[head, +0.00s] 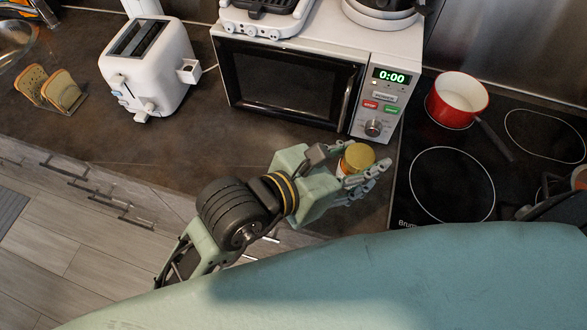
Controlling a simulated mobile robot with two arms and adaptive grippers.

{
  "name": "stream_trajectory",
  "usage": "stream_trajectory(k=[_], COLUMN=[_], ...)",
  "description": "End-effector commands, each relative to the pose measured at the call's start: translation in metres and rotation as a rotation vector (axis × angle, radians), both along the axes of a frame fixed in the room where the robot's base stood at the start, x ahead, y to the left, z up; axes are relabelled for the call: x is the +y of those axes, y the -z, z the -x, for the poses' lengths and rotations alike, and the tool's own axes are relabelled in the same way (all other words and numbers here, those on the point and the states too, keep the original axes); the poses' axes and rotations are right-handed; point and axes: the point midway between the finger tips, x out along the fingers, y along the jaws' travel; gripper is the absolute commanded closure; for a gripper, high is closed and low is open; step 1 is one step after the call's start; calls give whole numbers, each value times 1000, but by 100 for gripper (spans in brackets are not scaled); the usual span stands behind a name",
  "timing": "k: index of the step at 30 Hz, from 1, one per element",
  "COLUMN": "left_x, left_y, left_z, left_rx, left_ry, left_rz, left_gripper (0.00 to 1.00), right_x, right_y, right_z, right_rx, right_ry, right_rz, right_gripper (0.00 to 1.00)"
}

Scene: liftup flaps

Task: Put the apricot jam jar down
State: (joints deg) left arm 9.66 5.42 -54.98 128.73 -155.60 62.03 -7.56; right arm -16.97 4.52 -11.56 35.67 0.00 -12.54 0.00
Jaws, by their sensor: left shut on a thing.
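The apricot jam jar (357,157) shows as a small jar with a yellow-gold lid, in front of the microwave's right side in the head view. My left gripper (361,172) is shut on the jar, with fingers on both sides of it. The jar's lower part is mostly hidden by the fingers, so I cannot tell whether its base touches the counter (190,150). My right gripper is not clearly seen; only a dark part of my body shows at the right edge.
A white microwave (376,98) stands just behind the jar. The black cooktop (450,185) with a red pot (457,101) lies to the right. A white toaster (148,62) and a rack of bread slices (52,90) are at left. Counter between toaster and gripper is clear.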

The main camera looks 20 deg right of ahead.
Motion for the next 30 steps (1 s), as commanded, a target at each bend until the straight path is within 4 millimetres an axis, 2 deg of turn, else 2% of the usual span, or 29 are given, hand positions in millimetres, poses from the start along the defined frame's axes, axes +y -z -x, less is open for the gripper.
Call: stream_trajectory(k=[9,15,20,27,30], left_x=[46,69,75,75,75], left_y=[39,61,67,99,106], left_z=[-50,-76,-84,-84,-84], left_rx=[0,0,0,3,0], left_ry=[-5,-3,-2,-2,-2], left_rz=[-8,-3,1,0,0], left_gripper=[92,92,92,92,92], right_x=[-5,-5,-5,-2,0], right_y=[-10,-12,-12,-16,-16], right_z=[0,4,6,6,6], right_rx=[0,7,10,10,10], right_ry=[3,3,2,2,2], right_rz=[6,6,6,3,1], right_gripper=[68,68,68,68,68])
